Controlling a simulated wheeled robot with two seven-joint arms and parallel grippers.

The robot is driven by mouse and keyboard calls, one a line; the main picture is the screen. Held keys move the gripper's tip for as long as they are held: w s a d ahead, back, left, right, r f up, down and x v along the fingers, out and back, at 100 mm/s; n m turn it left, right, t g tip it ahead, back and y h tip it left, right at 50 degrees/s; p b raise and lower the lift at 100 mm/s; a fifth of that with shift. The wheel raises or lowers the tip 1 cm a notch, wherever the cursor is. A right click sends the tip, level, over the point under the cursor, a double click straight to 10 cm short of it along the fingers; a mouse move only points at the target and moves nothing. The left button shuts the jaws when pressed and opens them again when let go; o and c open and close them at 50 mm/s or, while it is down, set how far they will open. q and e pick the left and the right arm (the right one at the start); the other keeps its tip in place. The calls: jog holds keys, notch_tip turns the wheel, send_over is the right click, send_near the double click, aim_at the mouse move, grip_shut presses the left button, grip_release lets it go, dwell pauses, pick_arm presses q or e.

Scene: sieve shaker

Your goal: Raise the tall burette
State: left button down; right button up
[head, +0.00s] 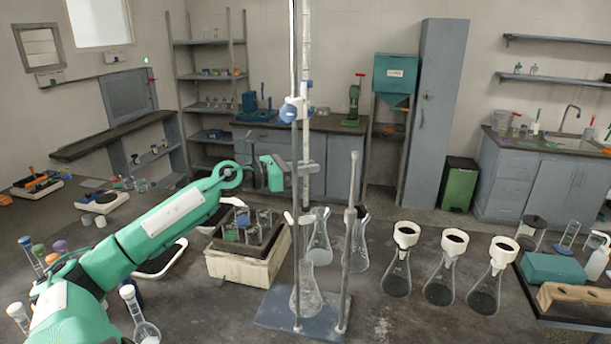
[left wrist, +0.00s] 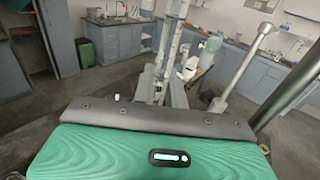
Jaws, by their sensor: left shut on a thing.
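The tall burette (head: 306,60) is a thin, upright graduated glass tube on a stand, and its top runs out of the head view. Its stand has an upright rod, a blue clamp knob (head: 289,112) and a flat blue-grey base (head: 268,312). My left gripper (head: 303,170) comes in from the left at mid-height and is shut on the tube. The left wrist view also shows the burette (left wrist: 173,45) rising beyond the gripper body, between the fingers (left wrist: 165,95). My right gripper is not in view.
A conical flask (head: 307,292) stands on the base, beside a shorter grey rod (head: 350,240). More flasks stand behind it. Several funnel-topped flasks (head: 440,280) line the right of the bench.

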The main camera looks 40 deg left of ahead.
pick_arm(q)
notch_tip(320, 180, up, 5)
jog(key=shift+a+f, duration=0.1)
jog(key=c, duration=1.5)
grip_release()
jog(key=shift+f, duration=0.1)
